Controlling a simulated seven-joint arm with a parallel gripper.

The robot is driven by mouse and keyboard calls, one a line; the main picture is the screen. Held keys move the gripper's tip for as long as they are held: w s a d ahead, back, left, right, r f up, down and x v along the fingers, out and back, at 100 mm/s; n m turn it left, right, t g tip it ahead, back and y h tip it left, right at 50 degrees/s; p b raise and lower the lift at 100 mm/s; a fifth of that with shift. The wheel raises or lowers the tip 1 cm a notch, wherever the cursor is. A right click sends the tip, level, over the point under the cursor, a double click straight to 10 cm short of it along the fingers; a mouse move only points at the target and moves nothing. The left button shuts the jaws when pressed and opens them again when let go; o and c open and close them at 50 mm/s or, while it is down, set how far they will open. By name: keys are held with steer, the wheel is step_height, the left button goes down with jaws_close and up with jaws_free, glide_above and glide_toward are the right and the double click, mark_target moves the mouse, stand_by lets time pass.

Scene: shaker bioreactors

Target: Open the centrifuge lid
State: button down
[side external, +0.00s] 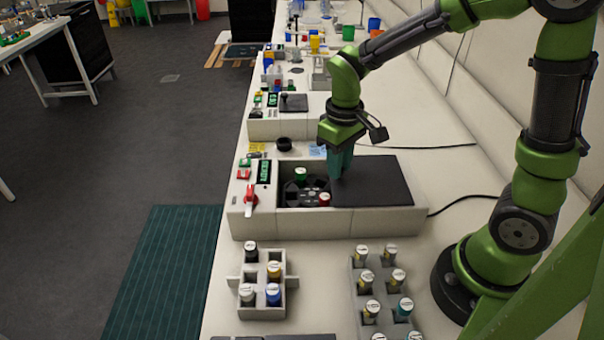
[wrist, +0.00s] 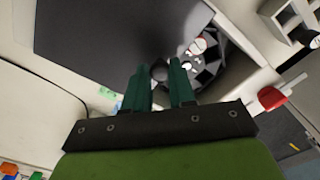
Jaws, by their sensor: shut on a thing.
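The centrifuge (side external: 325,222) is a pale box on the bench in the side external view. Its dark lid (side external: 375,185) is a flat panel covering the right part of the top; it also shows in the wrist view (wrist: 100,45). The left part is uncovered and shows the rotor (side external: 300,192) with a green-capped and a red-capped tube; the rotor is also in the wrist view (wrist: 208,62). My gripper (side external: 340,172) points down at the lid's left edge. In the wrist view its teal fingers (wrist: 160,82) are shut on the dark round lid knob (wrist: 158,71).
A red handle (side external: 250,198) stands on the centrifuge's left panel. A small rack (side external: 263,298) and a larger rack (side external: 375,290) of capped tubes stand in front. A second device (side external: 280,120) and a black ring (side external: 284,144) lie behind. A cable runs right of the centrifuge.

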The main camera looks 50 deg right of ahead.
mark_target(358, 178)
steer(key=shift+s+d, duration=1.5)
steer(key=c, duration=0.9)
jaws_free()
steer(key=shift+c, duration=0.2)
step_height(358, 178, up, 17)
